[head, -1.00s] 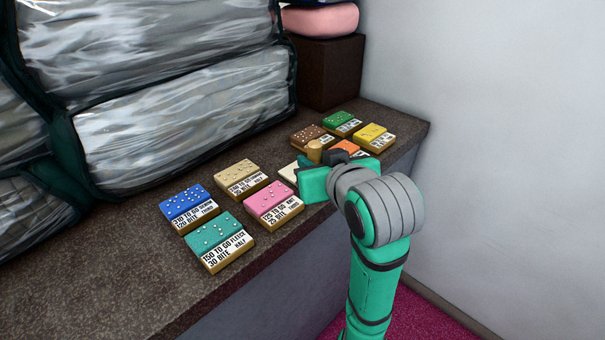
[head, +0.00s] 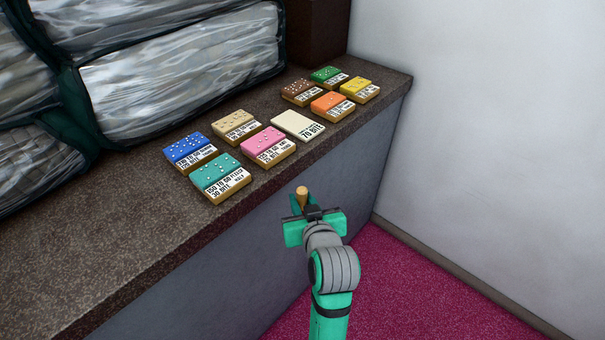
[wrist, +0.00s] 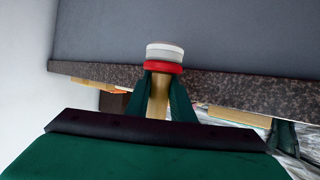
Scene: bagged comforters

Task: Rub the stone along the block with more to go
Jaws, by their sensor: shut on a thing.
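My gripper (head: 303,207) is shut on the tan handle of the stone (head: 302,191). In the wrist view the stone (wrist: 165,50) has a pale grey-white end and a red band, and the fingers (wrist: 163,92) clasp its handle. It is held off the counter's front edge, clear of every block. Several coloured blocks lie on the counter: blue (head: 189,148), teal (head: 217,174), tan (head: 234,123), pink (head: 264,141), cream (head: 297,123), brown, orange, green and yellow. The teal label reads 150 to go, 30 bite; other labels are hard to read fully.
The dark speckled counter (head: 130,235) has bare room at the front left. Clear-bagged comforters (head: 185,70) stand behind the blocks. A dark brown box (head: 317,30) is at the back. A white wall (head: 480,130) closes the right side above the magenta carpet (head: 430,295).

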